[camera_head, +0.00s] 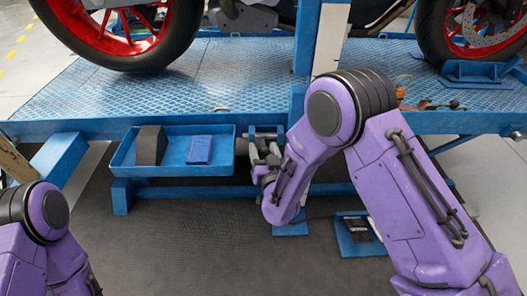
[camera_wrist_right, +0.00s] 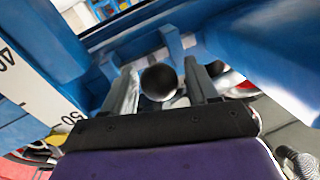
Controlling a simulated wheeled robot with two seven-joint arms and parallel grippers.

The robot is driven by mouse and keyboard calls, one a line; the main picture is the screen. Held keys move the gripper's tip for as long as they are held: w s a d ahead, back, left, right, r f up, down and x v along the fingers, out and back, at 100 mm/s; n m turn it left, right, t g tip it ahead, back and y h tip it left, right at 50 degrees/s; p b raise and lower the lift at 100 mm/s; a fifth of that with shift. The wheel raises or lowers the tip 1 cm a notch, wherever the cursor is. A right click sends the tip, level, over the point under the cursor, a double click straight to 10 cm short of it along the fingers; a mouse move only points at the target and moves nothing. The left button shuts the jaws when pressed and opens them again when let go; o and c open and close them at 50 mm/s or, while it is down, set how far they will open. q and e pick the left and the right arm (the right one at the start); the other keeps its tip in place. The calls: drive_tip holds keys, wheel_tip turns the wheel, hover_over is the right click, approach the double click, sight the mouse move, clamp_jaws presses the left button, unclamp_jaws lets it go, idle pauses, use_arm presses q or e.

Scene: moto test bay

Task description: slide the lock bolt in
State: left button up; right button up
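The lock bolt (camera_wrist_right: 159,82) shows in the right wrist view as a dark round end with a pale rim. It lies in front of a blue bracket (camera_wrist_right: 172,42) on the lift frame. My right gripper (camera_wrist_right: 162,76) has one finger on each side of the bolt end, with narrow gaps showing, so it looks open around it. In the head view my right gripper (camera_head: 262,158) is at the bracket below the platform edge, and its own wrist partly hides it. The bolt's far part is hidden. My left arm is at lower left; its gripper is out of view.
A blue tray (camera_head: 122,166) with a dark block (camera_head: 151,145) and a blue box (camera_head: 199,150) hangs just left of the right gripper. The blue platform (camera_head: 250,80) carries a motorcycle with red wheels (camera_head: 125,30). A blue pedal plate (camera_head: 345,240) lies right of the gripper.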

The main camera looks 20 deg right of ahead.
sight(275, 138)
clamp_jaws()
drive_tip(key=d, duration=0.1)
drive_tip(key=s+d, duration=0.1)
drive_tip(key=d, duration=0.1)
drive_tip(key=d+p, duration=0.1)
drive_tip(key=d, duration=0.1)
drive_tip(key=shift+s+d, duration=0.15)
drive_tip(key=shift+s, duration=0.1)
drive_tip(key=shift+o, duration=1.2)
unclamp_jaws()
drive_tip(key=shift+d, duration=0.1)
